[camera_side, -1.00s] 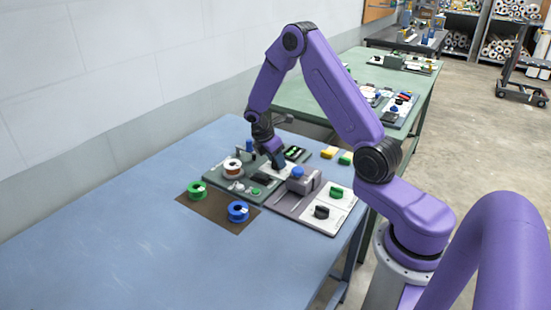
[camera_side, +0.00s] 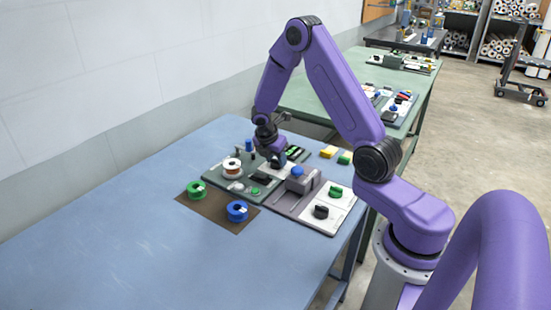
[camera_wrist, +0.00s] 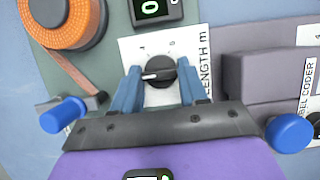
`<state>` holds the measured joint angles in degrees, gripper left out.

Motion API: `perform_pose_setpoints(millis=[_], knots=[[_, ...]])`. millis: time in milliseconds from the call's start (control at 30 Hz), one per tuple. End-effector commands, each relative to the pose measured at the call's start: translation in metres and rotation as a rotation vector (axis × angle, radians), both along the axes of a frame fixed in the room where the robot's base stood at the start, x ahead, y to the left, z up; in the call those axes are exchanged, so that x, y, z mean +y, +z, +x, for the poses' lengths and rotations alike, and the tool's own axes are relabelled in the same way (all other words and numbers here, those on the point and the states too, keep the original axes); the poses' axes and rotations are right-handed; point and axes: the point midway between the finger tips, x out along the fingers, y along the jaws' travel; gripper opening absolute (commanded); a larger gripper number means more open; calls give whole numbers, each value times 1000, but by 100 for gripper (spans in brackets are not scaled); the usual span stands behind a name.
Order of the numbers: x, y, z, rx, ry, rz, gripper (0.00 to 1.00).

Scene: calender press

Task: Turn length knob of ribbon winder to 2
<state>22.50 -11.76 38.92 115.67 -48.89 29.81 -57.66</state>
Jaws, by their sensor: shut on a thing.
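The length knob (camera_wrist: 160,72) is a black round knob with a white pointer line, which points left in the wrist view. It sits on a white plate (camera_wrist: 132,50) marked LENGTH m; the dial marks are too faint to read. My gripper (camera_wrist: 160,88) is shut on the knob, one blue finger on each side. In the side view my gripper (camera_side: 275,158) is down at the ribbon winder's green board (camera_side: 212,172), and the knob is hidden there. The winder's spool (camera_side: 232,168) shows orange in the wrist view (camera_wrist: 88,35). A display (camera_wrist: 152,8) above the knob reads 0.
The grey label coder (camera_wrist: 255,75) stands close right of my gripper, with a blue-topped part (camera_side: 297,171). Green (camera_side: 197,190) and blue (camera_side: 237,211) spools lie on a brown mat (camera_side: 212,221). The blue table (camera_side: 120,230) is clear at front left.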

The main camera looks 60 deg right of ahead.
Motion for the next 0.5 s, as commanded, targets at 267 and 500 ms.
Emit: perform_pose_setpoints(millis=[267,500], knots=[[1,1,1,-2,6,-1,68],[0,1,1,0,2,-1,68]])
